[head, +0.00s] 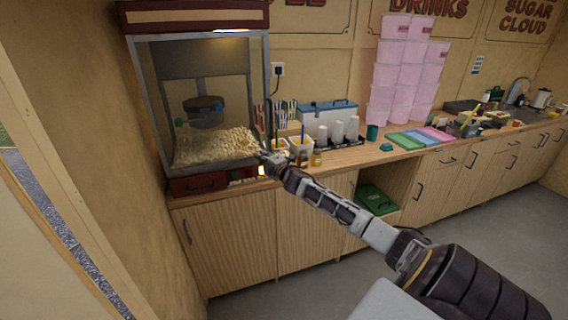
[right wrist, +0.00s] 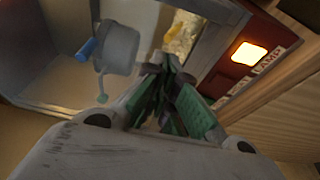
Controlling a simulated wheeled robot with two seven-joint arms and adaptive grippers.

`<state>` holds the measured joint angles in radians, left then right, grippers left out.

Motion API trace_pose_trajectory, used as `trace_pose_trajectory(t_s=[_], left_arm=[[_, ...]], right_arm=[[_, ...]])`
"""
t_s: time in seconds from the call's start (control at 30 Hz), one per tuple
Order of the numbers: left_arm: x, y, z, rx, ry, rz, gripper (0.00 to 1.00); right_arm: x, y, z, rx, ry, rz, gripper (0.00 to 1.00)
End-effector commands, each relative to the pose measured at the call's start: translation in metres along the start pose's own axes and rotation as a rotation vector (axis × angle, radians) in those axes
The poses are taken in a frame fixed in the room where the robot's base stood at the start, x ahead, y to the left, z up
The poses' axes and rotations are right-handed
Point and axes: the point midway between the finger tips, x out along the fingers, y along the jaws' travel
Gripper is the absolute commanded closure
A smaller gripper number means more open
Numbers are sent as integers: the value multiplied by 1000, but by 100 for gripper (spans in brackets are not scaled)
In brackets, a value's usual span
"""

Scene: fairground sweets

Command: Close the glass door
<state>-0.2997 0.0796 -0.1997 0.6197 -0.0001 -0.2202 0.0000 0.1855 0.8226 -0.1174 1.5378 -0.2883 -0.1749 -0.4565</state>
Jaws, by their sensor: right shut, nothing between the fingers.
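The popcorn machine (head: 196,16) stands at the left end of the counter, with a dark red top and base and grey frame posts. Its glass front (head: 215,115) shows a hanging kettle (head: 203,110) and a heap of popcorn. I cannot tell how far the glass door stands open. My right gripper (head: 262,158) is at the machine's lower right front corner, shut and empty. In the right wrist view its green-padded fingers (right wrist: 161,66) meet, with the kettle (right wrist: 115,50) beyond to the left. Contact with the door cannot be made out. My left gripper is out of view.
Tubs with straws (head: 301,148) and a dark rack with white cups (head: 338,133) stand right of the machine. A lit lamp switch (right wrist: 250,52) is on the red base beside the gripper. Stacked pink tubs (head: 402,75) are farther right. The floor before the cabinets is clear.

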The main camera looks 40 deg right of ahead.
Motion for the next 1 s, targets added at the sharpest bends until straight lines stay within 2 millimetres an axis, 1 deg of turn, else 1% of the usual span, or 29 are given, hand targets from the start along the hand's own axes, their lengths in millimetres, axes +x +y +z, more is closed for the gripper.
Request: trace_pose_trajectory(t_s=[0.47, 1.0], left_arm=[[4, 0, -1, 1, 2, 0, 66], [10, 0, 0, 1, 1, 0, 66]], right_arm=[[-15, -2, 8, -1, -1, -1, 100], [-44, -2, 23, 0, 0, -2, 100]])
